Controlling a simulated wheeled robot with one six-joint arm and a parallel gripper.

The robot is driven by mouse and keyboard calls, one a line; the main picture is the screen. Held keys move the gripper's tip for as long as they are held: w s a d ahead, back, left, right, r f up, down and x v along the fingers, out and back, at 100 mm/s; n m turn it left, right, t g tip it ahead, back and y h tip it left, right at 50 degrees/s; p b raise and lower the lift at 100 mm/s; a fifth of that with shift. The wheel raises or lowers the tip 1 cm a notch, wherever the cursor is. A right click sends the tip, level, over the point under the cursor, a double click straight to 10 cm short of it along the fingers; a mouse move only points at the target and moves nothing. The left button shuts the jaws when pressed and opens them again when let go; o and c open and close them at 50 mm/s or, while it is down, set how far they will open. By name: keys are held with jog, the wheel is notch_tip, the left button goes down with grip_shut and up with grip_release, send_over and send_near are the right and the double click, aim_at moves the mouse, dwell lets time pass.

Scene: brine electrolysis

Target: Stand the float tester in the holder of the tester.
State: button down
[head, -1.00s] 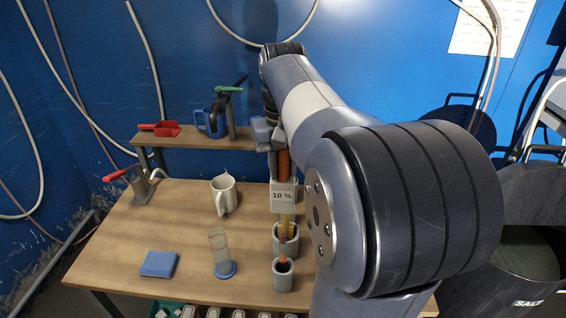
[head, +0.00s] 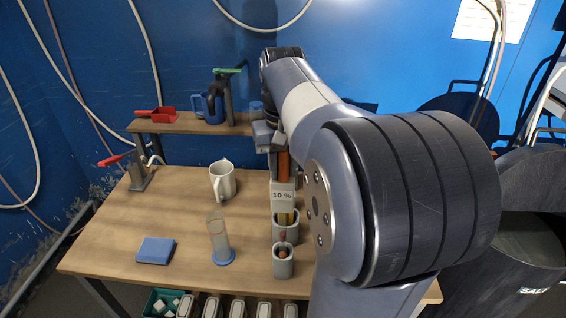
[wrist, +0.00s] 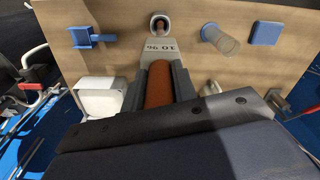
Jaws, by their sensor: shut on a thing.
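My gripper (head: 269,140) is shut on an upright orange-brown cylinder, which I take as the float tester (head: 283,166). In the wrist view the tester (wrist: 159,86) lies between the two dark fingers (wrist: 158,92). Below the block, yellow shows at the mouth of a larger grey cup (head: 294,235). I cannot tell whether the yellow part is inside the cup or joined to the tester. A smaller grey cup (head: 283,268) in front holds a reddish-brown stick (head: 282,242). I cannot tell which cup is the tester's holder.
A clear cylinder on a blue foot (head: 219,240), a blue pad (head: 156,250) and a white mug (head: 222,183) stand left on the table. A red scoop (head: 155,113) and blue jug (head: 213,107) are on the back shelf. A blue clamp-like part (wrist: 92,38) shows in the wrist view.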

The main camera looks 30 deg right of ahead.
aim_at(283, 184)
jog(key=shift+f+b, duration=1.45)
jog(key=shift+f, duration=1.15)
jog(key=c, duration=1.1)
grip_release()
jog(key=shift+o, duration=0.2)
jog(key=shift+r, duration=0.1)
notch_tip(283, 184, up, 11)
jog(key=shift+f, duration=0.2)
